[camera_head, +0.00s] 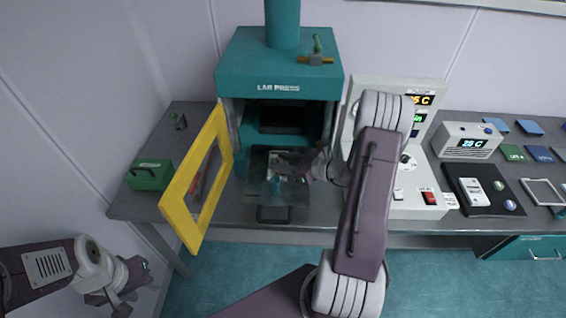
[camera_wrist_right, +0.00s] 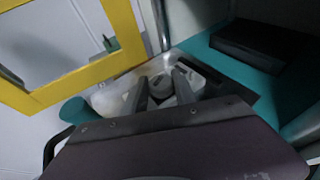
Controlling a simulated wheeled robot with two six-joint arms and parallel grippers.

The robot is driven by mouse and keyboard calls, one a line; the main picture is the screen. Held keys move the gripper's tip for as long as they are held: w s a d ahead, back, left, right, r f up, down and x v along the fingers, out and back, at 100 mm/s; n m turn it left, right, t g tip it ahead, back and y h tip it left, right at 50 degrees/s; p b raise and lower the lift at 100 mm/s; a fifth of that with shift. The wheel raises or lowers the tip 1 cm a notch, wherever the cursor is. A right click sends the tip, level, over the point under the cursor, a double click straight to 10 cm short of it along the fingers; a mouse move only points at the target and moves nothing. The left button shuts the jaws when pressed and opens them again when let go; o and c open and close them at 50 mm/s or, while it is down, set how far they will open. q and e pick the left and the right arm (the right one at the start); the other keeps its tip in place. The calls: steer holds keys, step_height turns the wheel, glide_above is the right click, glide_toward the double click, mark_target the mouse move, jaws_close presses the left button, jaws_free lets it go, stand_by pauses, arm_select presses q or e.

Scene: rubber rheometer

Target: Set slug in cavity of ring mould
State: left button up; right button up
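My right gripper (camera_head: 291,170) reaches down over the lowered platen area in front of the lab press. In the right wrist view its two grey fingers (camera_wrist_right: 160,84) stand apart. A light metal piece (camera_wrist_right: 110,97), perhaps the ring mould, lies around and below the fingertips. In the head view the arm partly hides this spot. My left gripper (camera_head: 128,290) hangs at lower left, away from the bench.
The teal lab press (camera_head: 280,68) stands behind, its yellow-framed door (camera_head: 178,205) swung open on the left. A green box (camera_head: 149,175) sits at the bench's left end. A control console (camera_head: 425,185) stands right of the press. A small oven-like meter (camera_head: 467,142) is farther right.

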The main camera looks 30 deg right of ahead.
steer(key=shift+s+a+f+g+p, duration=0.2)
steer(key=shift+s+a+g+p, duration=0.1)
steer(key=shift+p, duration=0.35)
steer(key=shift+s+d, duration=0.1)
steer(key=shift+d, duration=0.35)
steer(key=v, duration=1.1)
steer(key=shift+r+b, duration=0.2)
steer(key=shift+b, duration=0.2)
steer(key=shift+d, duration=0.1)
